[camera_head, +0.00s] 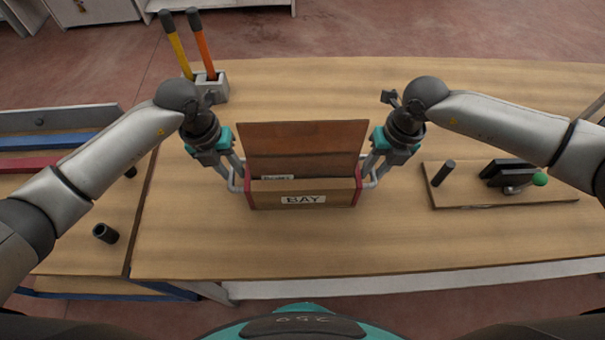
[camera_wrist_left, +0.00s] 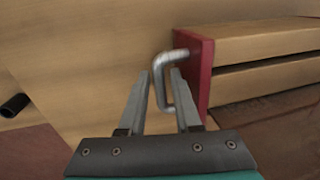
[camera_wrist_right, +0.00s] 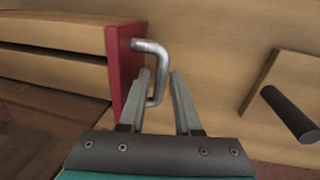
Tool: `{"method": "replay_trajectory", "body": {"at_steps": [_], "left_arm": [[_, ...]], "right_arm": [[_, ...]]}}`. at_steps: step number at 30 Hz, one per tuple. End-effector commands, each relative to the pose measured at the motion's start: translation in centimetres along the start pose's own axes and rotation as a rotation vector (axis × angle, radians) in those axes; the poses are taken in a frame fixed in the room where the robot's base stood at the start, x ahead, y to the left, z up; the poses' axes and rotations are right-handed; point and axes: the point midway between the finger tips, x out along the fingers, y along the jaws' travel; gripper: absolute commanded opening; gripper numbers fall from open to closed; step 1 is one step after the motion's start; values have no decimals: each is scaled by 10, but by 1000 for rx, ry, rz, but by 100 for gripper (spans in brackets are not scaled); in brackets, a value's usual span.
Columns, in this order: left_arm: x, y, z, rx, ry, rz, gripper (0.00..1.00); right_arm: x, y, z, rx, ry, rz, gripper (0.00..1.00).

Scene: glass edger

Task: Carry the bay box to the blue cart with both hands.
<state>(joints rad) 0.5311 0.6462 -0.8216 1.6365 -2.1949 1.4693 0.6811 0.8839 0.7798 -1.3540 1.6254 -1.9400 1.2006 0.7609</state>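The bay box (camera_head: 259,199), wooden with red ends and a BAY label, sits on the wooden table. A brown panel (camera_head: 303,140) stands up from it. My left gripper (camera_head: 236,176) is at the left metal handle; in the left wrist view its fingers (camera_wrist_left: 162,75) are apart on either side of the handle bar (camera_wrist_left: 158,72). My right gripper (camera_head: 367,175) is at the right handle; in the right wrist view its fingers (camera_wrist_right: 159,74) are apart, with the handle bar (camera_wrist_right: 160,62) between them. I cannot identify a blue cart with certainty.
A grey holder (camera_head: 211,86) with yellow and orange handled tools stands at the back left. A board (camera_head: 470,196) with a black post and green-knobbed clamp lies right. A lower surface with blue and red bars (camera_head: 40,162) and a black cylinder (camera_head: 105,233) is left.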

Motion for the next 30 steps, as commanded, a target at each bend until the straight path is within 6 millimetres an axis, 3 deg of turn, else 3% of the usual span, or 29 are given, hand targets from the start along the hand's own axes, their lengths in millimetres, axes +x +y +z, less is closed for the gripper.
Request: {"method": "replay_trajectory", "body": {"at_steps": [12, 21, 30], "left_arm": [[8, 0, 0, 0, 1, 0, 32], [7, 0, 0, 0, 1, 1, 0], [7, 0, 0, 0, 0, 1, 0]], "right_arm": [[8, 0, 0, -1, 0, 0, 32], [8, 0, 0, -1, 0, 0, 0], [7, 0, 0, -1, 0, 0, 0]]}}
